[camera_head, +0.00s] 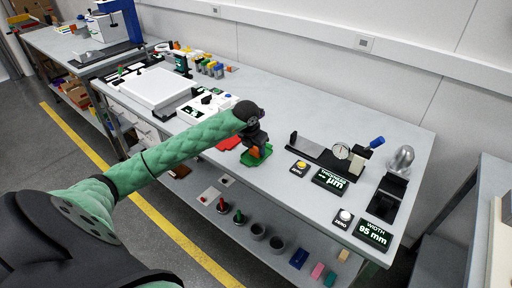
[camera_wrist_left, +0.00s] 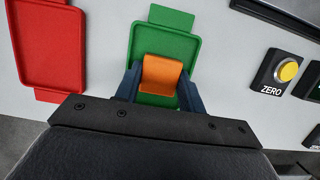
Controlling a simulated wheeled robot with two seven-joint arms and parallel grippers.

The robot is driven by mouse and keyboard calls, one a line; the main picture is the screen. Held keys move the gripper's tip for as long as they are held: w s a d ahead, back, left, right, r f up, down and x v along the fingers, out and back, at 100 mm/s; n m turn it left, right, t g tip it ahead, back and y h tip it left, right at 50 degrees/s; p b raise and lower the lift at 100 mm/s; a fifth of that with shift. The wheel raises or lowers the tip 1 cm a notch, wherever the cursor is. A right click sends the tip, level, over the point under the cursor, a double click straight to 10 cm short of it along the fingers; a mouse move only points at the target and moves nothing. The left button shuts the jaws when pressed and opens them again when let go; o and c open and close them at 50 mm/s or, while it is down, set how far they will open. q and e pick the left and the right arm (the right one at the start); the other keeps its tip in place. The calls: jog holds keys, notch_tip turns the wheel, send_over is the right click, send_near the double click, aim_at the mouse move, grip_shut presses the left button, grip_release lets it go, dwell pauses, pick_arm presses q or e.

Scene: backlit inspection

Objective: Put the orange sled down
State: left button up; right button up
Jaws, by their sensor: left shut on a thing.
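The orange sled (camera_wrist_left: 161,76) is between the two fingers of my left gripper (camera_wrist_left: 158,85), which is shut on it. In the left wrist view the sled appears over the green tray (camera_wrist_left: 187,20); I cannot tell whether it touches the tray. In the head view the left gripper (camera_head: 258,147) is low over the table, with the orange sled (camera_head: 255,152) just showing at its fingers and the green tray (camera_head: 248,160) under it. The red tray (camera_wrist_left: 48,45) lies to the left of the green one. My right gripper is not in view.
A white device (camera_head: 205,108) and a white box (camera_head: 157,87) stand to the left. Bare table lies behind the green tray.

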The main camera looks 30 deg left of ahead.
pick_arm(q)
jog(key=shift+f, duration=0.1)
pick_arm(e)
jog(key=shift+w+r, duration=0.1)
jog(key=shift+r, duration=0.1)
pick_arm(q)
jog(key=o, duration=0.7)
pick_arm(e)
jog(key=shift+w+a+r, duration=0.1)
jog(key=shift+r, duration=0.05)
pick_arm(q)
jog(key=shift+r, duration=0.35)
jog(key=shift+s+a+r, duration=0.1)
jog(key=shift+s+r, duration=0.05)
jog(key=shift+r, duration=0.2)
jog(key=b+v, duration=0.3)
jog(key=v, duration=0.7)
jog(key=shift+r, duration=0.4)
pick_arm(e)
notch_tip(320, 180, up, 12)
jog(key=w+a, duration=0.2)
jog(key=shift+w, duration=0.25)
